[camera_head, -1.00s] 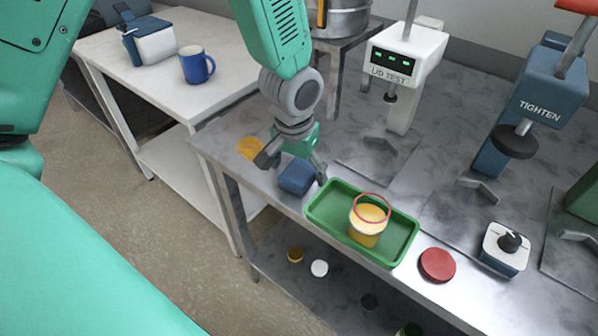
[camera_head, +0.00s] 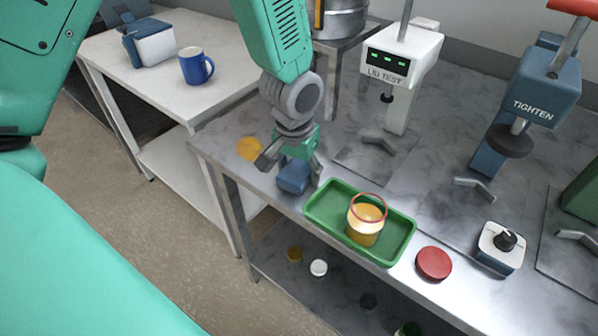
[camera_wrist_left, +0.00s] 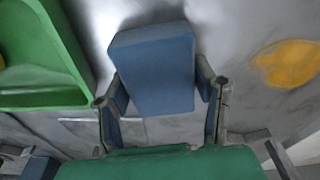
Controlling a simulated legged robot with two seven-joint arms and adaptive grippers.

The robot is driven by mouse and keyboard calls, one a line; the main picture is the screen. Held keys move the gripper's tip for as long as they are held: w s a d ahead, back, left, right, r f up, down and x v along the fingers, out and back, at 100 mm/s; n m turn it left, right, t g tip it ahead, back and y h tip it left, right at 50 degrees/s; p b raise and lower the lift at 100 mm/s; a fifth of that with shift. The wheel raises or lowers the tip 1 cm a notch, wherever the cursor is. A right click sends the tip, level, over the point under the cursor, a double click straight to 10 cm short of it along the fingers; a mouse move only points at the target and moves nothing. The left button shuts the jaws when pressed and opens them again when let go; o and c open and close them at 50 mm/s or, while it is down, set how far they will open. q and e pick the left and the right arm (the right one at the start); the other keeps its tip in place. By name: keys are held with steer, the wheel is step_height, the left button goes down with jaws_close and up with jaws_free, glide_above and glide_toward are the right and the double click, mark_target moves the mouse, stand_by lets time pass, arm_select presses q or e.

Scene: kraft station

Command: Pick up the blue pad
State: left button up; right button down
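The blue pad (camera_head: 293,177) is a soft-cornered block on the metal bench's left end, beside the green tray. In the left wrist view the pad (camera_wrist_left: 155,70) fills the middle, between the two fingers. My left gripper (camera_head: 290,168) is down over it, with one finger on each side. In the left wrist view the left gripper's fingertips (camera_wrist_left: 160,85) lie close against the pad's sides; I cannot tell whether they press on it. The pad's underside is hidden. My right gripper is not in view.
The green tray (camera_head: 318,208) holds a yellow-filled cup (camera_head: 364,227) with a red ring. A red lid (camera_head: 433,263) and a dial box (camera_head: 500,247) lie to the right. An orange patch (camera_head: 249,148) is left of the gripper. The lid tester (camera_head: 402,55) stands behind.

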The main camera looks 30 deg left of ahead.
mark_target(299, 168)
arm_select(q)
steer(key=shift+d, duration=0.2)
steer(key=shift+a+r, duration=0.1)
step_height(299, 168, up, 10)
steer(key=shift+r+p, duration=0.15)
steer(key=shift+p, duration=0.2)
steer(key=o, duration=0.5)
steer(key=c, duration=0.5)
steer(key=shift+o, duration=0.2)
